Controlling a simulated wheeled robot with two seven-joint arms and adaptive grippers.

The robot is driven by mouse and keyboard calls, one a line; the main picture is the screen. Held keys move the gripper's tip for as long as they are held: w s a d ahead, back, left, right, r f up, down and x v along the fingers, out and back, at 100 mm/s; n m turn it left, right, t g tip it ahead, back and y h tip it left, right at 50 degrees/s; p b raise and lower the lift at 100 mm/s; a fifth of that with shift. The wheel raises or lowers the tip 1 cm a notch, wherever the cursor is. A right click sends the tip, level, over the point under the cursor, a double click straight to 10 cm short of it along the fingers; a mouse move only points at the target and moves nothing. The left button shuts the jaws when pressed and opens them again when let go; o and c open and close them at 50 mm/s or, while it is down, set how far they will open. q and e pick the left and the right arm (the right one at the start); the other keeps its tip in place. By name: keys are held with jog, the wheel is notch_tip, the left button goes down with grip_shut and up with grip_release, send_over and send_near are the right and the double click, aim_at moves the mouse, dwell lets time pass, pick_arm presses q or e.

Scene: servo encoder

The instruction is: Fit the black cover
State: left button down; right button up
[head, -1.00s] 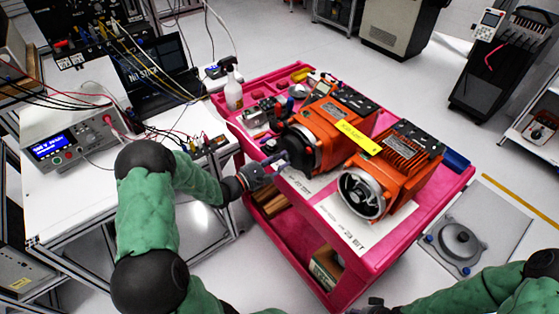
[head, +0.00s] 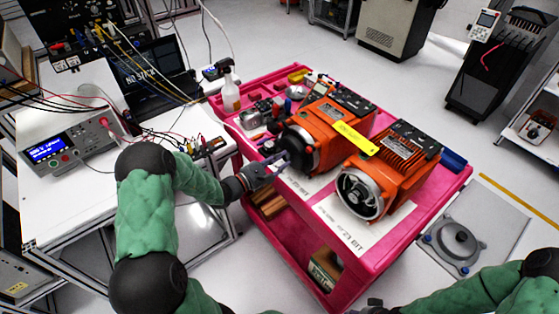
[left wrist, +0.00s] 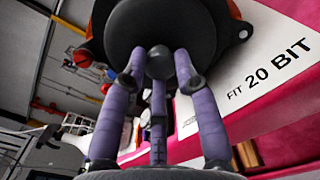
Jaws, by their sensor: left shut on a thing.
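The black cover (head: 298,147) is at the front end of the left orange motor (head: 325,125) on the pink cart. In the left wrist view the black cover (left wrist: 125,28) is a dark disc with a small round knob (left wrist: 160,64). My left gripper (head: 280,163) has its purple fingers (left wrist: 158,78) closed around that knob. I cannot tell whether the cover is fully seated against the motor. The right orange motor (head: 403,160) has an open end with a silver ring (head: 360,193). My right gripper (head: 374,306) shows only partly at the bottom edge; its fingers are unclear.
Printed white sheets (head: 345,226) lie on the pink cart (head: 395,243). A spray bottle (head: 230,92) and small tools stand at its back left. The white bench (head: 75,205) with instruments is at the left.

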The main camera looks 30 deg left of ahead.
pick_arm(q)
jog(key=shift+a+r, duration=0.1)
jog(key=shift+r, duration=0.05)
jog(key=c, duration=0.9)
grip_release()
jog(key=shift+c, duration=0.3)
jog(key=shift+s, duration=0.15)
jog(key=p+v, duration=0.1)
jog(key=v, duration=0.6)
